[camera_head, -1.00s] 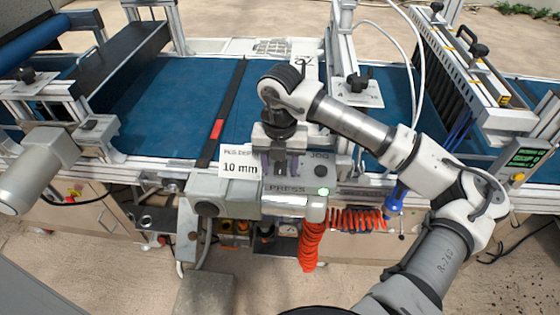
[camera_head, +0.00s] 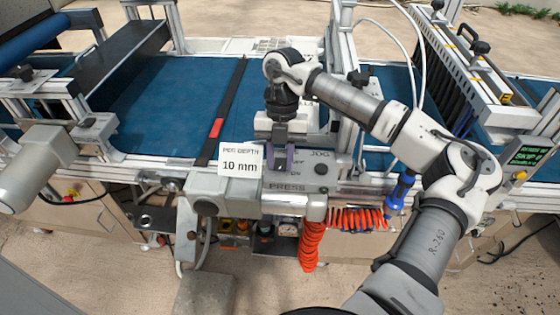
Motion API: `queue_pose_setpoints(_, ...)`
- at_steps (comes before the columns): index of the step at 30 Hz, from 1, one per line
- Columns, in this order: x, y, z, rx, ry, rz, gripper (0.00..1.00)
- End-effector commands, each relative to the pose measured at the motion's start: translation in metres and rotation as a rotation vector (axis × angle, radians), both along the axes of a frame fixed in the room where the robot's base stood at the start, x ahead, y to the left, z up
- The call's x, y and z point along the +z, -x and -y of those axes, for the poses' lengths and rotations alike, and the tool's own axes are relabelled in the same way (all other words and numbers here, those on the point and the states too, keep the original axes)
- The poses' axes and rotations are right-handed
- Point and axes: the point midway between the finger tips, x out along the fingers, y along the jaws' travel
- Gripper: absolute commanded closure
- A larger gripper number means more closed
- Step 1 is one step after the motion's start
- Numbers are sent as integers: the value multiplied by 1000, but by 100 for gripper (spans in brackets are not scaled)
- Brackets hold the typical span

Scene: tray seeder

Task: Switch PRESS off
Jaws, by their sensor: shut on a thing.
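The grey control box (camera_head: 300,189) lettered PRESS stands on the front rail of the machine. My gripper (camera_head: 279,163) points down at the face of this box, above the PRESS lettering. Its purple-grey fingers are shut on the PRESS switch, which they mostly hide. The lever's exact position is hard to make out. The lamp right of the PRESS lettering is not lit green.
A "10 mm" card (camera_head: 241,161) stands just left of my gripper. A black JOG button (camera_head: 320,169) sits close to its right. A red coiled hose (camera_head: 311,247) hangs below the box. A small green-lettered display (camera_head: 527,156) is at right.

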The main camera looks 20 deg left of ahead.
Motion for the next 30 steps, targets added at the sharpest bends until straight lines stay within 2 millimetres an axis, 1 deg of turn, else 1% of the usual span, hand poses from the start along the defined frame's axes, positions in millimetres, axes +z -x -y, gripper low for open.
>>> queue_pose_setpoints(3, 1, -4, -1, -2, 24, -77, 96)
queue_pose_setpoints(6, 1, -5, -2, -1, 32, -115, 96)
queue_pose_setpoints(17, 0, -5, -1, -1, 35, -130, 96)
queue_pose_setpoints(18, 0, -5, -1, -1, 35, -129, 68)
queue_pose_setpoints(22, 0, -5, -1, 0, 36, -129, 51)
queue_pose_setpoints(30, 1, -5, -1, 0, 36, -129, 51)
